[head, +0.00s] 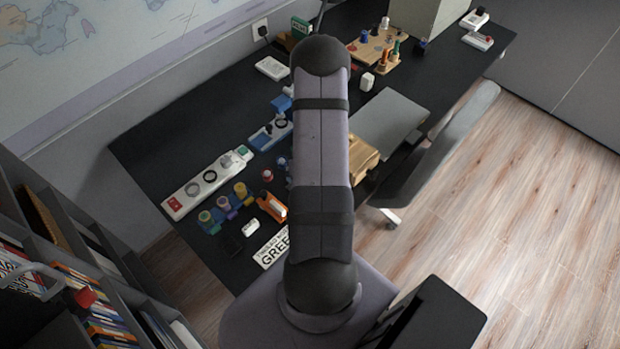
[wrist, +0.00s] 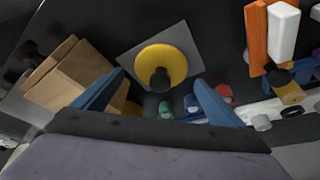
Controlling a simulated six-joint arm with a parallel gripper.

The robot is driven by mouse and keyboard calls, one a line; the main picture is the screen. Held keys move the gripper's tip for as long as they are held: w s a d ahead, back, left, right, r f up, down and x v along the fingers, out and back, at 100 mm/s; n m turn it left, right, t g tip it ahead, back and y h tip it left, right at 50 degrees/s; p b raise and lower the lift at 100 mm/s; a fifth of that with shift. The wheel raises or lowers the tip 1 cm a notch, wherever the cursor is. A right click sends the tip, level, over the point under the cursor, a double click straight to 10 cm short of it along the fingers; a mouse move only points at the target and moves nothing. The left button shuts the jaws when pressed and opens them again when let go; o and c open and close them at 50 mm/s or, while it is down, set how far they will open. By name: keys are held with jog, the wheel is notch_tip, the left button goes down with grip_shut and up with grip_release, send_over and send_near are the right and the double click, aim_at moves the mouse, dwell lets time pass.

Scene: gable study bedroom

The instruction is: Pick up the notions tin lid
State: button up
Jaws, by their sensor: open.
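The likely notions tin lid is a yellow round disc (wrist: 178,59) with a dark upright knob (wrist: 160,80), seen in the wrist view. It lies on a grey square plate (wrist: 131,62) on the dark desk. My gripper (wrist: 160,77) shows as two blue fingers spread apart, open, with nothing seen held. The knob appears between the fingertips in the picture; I cannot tell the height gap. In the head view my arm covers the middle of the desk, and I cannot make out the lid or my gripper there.
In the wrist view a tan box (wrist: 75,72) is close by the left finger. Small green, blue and red items are by the right finger. An orange piece (wrist: 256,38) and a white piece (wrist: 283,31) are at right. A grey laptop-like slab (head: 390,122) lies right of my arm.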

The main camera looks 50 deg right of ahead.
jog(key=shift+x, duration=0.75)
jog(key=shift+c, duration=0.2)
jog(key=c, duration=1.1)
jog(key=shift+r, duration=0.2)
